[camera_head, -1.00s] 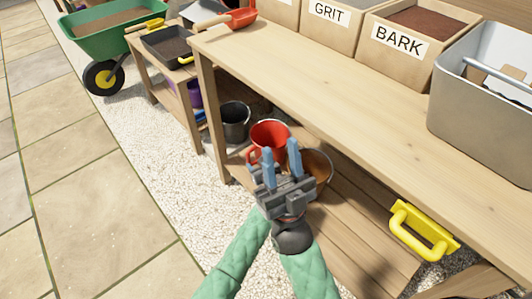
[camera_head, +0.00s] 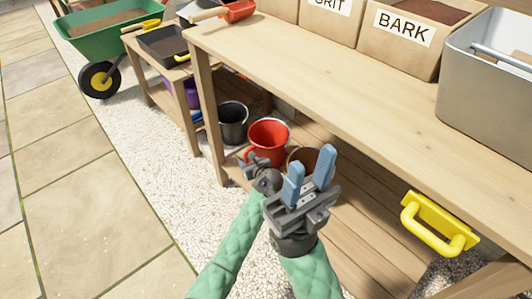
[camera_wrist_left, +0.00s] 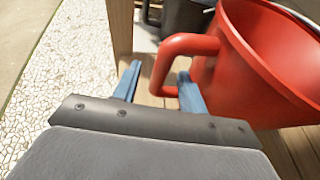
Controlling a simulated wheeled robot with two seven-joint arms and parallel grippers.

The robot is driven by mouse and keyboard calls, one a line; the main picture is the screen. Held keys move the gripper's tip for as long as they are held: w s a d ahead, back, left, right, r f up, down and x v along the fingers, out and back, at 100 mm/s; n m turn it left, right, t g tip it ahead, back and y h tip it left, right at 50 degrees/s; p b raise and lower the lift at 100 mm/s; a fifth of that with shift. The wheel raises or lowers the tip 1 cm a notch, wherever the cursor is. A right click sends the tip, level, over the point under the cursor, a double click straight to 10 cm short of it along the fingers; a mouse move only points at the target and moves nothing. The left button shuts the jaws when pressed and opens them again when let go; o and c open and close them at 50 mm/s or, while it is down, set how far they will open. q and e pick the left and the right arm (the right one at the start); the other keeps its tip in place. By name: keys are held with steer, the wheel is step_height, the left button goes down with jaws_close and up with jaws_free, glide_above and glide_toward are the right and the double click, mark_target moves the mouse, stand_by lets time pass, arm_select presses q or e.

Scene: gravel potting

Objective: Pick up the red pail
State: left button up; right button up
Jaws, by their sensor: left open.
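The red pail (camera_head: 268,134) stands upright on the low wooden shelf under the bench. In the left wrist view the pail (camera_wrist_left: 270,70) fills the upper right, with its red loop handle (camera_wrist_left: 186,44) facing my gripper. My left gripper (camera_wrist_left: 157,78) is open, and the handle's upright part shows between its blue fingertips; I cannot tell whether they touch. In the head view my left gripper (camera_head: 256,160) is just below the pail, its fingertips hard to make out. My right gripper (camera_head: 309,160) is open and empty, to the right and nearer the camera.
A dark bucket (camera_head: 233,122) stands left of the pail. A brown pot (camera_head: 301,157) is partly hidden behind my right gripper. The bench top (camera_head: 300,70) overhangs the shelf, and a bench leg (camera_head: 211,120) stands to the left.

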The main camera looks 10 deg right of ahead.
arm_select(q)
steer(key=shift+x, duration=1.15)
steer(key=shift+c, duration=0.2)
jaws_close()
steer(key=shift+r, duration=0.1)
